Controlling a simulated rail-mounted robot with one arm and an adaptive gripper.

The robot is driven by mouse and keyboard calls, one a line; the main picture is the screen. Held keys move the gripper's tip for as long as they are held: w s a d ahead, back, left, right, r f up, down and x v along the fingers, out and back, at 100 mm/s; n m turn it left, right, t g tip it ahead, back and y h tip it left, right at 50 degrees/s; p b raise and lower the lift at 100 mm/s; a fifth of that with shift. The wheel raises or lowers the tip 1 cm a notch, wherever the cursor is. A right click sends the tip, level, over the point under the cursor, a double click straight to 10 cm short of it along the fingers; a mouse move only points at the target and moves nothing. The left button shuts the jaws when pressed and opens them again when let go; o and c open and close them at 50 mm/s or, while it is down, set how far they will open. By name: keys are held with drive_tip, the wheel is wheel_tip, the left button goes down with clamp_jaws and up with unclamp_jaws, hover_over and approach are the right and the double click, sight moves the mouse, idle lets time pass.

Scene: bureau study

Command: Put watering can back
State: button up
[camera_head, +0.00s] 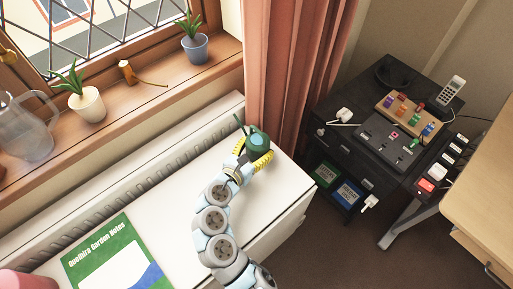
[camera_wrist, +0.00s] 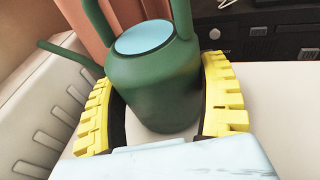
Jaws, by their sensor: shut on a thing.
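The green watering can (camera_head: 257,139) is at the far right end of the white cabinet top in the head view. My gripper (camera_head: 254,157), with yellow ridged fingers, is shut around it. In the wrist view the can (camera_wrist: 155,85) is upright between the two yellow fingers of my gripper (camera_wrist: 160,112). Its round opening shows light blue, its handle rises at the top, and its thin spout points left. The can's base is close to the white surface; I cannot tell whether it touches.
The wooden windowsill (camera_head: 150,88) holds a potted plant in a white pot (camera_head: 87,106), a plant in a blue pot (camera_head: 195,49), a small yellow-brown item (camera_head: 127,72) and a clear jug (camera_head: 28,137). A green garden book (camera_head: 112,258) lies on the white top (camera_head: 165,205). A pink curtain (camera_head: 285,75) hangs behind the can.

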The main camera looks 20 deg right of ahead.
drive_tip(key=o, duration=1.2)
drive_tip(key=shift+f, duration=0.1)
drive_tip(key=shift+a+r, duration=0.1)
drive_tip(key=shift+r, duration=0.1)
drive_tip(key=p+v, duration=0.1)
drive_tip(key=v, duration=1)
drive_tip(key=shift+s+a+p, duration=0.3)
drive_tip(key=shift+p, duration=0.1)
drive_tip(key=shift+r, duration=0.1)
